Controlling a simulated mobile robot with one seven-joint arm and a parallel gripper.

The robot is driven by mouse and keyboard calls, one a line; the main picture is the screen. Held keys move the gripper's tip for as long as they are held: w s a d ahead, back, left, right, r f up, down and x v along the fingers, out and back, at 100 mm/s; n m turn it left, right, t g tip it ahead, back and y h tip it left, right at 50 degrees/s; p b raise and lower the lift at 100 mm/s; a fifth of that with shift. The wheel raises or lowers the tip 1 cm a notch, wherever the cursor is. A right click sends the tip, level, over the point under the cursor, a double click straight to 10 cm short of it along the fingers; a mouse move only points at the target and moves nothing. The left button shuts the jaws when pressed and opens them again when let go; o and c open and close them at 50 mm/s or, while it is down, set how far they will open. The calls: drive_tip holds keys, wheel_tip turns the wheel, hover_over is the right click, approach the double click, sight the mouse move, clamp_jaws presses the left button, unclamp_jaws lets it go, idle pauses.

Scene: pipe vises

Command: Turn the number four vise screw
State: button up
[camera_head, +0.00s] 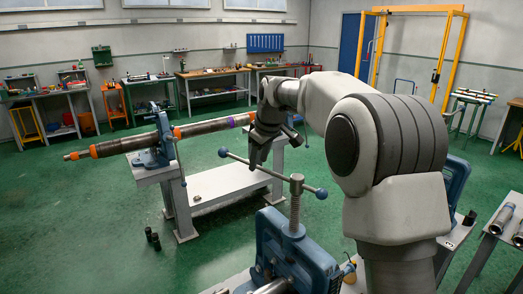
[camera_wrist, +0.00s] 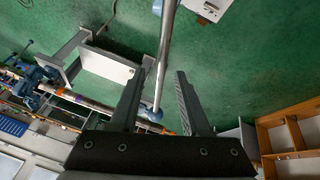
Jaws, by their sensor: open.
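The nearest blue vise (camera_head: 290,255) stands at the bottom middle of the head view, with an upright threaded screw (camera_head: 295,212). A grey handle bar (camera_head: 272,174) crosses the screw's top, with a blue ball at each end. I cannot read a number on any vise. My gripper (camera_head: 255,166) points down at the bar's left half in the head view. In the wrist view my gripper (camera_wrist: 160,73) is open, and a grey bar (camera_wrist: 163,60) with a blue ball (camera_wrist: 151,114) runs between its fingers in the picture. Contact with the bar cannot be told.
Another blue vise (camera_head: 153,155) on a grey bench (camera_head: 185,205) holds a long pipe (camera_head: 105,147) with orange and purple bands. A third blue vise (camera_head: 457,182) stands at right, partly hidden by my arm. Two dark cylinders (camera_head: 153,238) stand on the open green floor.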

drive_tip(key=v, duration=1.7)
drive_tip(key=shift+s+r, duration=0.1)
drive_tip(key=shift+r, duration=0.15)
drive_tip(key=shift+p, duration=0.7)
drive_tip(key=p+x, duration=0.1)
drive_tip(key=x, duration=1.7)
drive_tip(key=shift+f, duration=0.15)
clamp_jaws()
